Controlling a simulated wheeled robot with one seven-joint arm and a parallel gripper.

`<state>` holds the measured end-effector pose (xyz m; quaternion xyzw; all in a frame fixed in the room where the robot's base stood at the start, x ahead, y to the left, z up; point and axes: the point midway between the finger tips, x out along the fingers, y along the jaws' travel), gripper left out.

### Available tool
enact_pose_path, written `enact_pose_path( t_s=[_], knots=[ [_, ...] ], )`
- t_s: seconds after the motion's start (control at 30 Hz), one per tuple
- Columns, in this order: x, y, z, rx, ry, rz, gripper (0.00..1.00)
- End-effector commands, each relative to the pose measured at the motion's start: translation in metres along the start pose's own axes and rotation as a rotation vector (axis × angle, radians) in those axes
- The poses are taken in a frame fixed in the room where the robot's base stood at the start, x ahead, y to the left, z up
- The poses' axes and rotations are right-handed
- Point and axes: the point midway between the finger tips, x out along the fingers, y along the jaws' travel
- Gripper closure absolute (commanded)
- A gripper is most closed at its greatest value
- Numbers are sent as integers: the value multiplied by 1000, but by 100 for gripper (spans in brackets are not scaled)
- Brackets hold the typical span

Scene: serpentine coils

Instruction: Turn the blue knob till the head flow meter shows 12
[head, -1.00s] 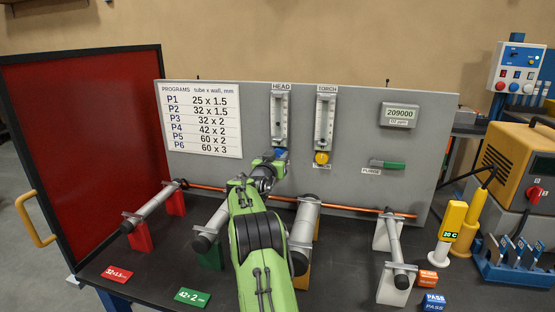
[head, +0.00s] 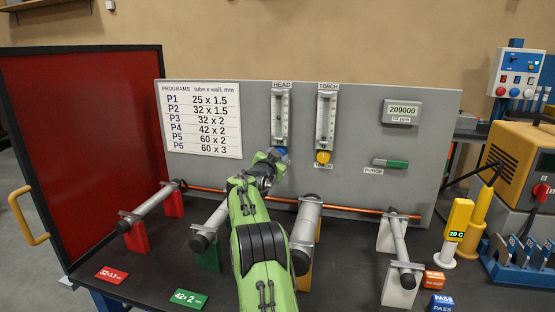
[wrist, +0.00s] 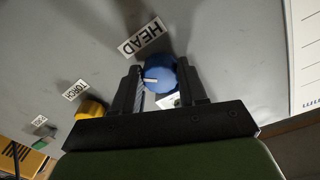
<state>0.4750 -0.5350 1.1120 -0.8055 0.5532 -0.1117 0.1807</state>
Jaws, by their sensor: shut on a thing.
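The blue knob (wrist: 160,72) sits under the HEAD flow meter (head: 281,115) on the grey panel. My gripper (wrist: 160,88) is shut on the blue knob, one finger on each side of it. A white pointer mark shows on the knob's face in the wrist view. In the head view my gripper (head: 276,156) covers most of the knob, and a bit of blue (head: 282,150) shows. The HEAD meter's scale is too small to read.
The TORCH flow meter (head: 327,117) with its yellow knob (head: 323,157) is just to the right. Clamped tubes (head: 150,203) stand on the bench under the panel.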

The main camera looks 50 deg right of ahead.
Motion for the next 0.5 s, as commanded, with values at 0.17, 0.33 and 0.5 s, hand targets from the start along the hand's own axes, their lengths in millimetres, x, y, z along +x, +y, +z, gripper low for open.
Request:
enact_pose_path(
  t_s=[0.17, 0.33, 0.5],
  knots=[
    [0, 0, -1, 4, 0, 0, 88],
    [0, 0, -1, 3, 1, 0, 88],
    [0, 0, -1, 3, 0, 0, 33]
  ],
)
